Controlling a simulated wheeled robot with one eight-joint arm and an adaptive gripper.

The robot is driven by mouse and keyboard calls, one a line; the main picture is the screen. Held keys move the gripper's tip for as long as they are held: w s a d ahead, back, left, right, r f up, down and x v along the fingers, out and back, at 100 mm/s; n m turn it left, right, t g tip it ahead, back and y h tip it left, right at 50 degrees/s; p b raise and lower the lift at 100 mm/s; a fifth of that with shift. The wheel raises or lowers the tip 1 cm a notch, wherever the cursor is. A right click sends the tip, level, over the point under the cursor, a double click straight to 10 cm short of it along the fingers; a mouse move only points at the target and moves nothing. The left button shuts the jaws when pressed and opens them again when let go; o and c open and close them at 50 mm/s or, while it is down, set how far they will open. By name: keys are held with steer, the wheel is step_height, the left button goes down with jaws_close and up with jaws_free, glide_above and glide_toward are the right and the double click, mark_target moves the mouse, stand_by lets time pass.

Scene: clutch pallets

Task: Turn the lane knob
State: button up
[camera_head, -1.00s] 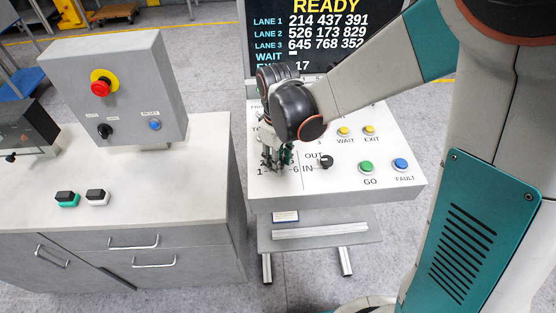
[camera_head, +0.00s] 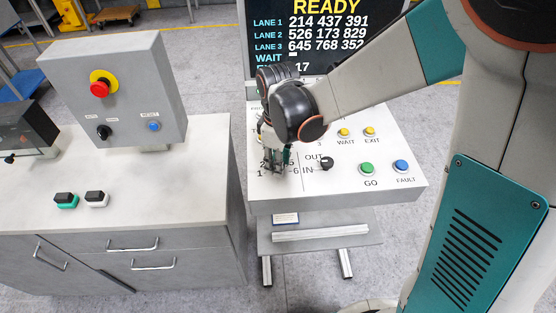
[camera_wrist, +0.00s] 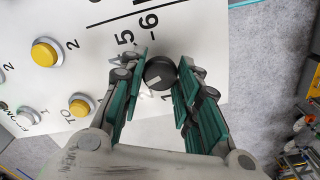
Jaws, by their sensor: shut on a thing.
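The lane knob (camera_wrist: 160,74) is a round black knob with a light pointer mark, on the white sloped panel (camera_head: 385,190). Numbers are printed around it; 5 and 6 show clearly in the wrist view. My gripper (camera_wrist: 162,80) is shut on the knob, with a teal-padded finger on each side of it. In the head view my gripper (camera_head: 275,163) reaches down onto the panel's left part and hides the knob there.
A second black knob (camera_head: 326,163), marked OUT and IN, sits close to the right. Beyond it are a green GO button (camera_head: 367,168), a blue FAULT button (camera_head: 401,166) and yellow WAIT (camera_head: 344,132) and EXIT (camera_head: 369,131) buttons. More yellow buttons (camera_wrist: 46,52) lie near my gripper.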

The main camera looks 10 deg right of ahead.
steer(key=o, duration=1.1)
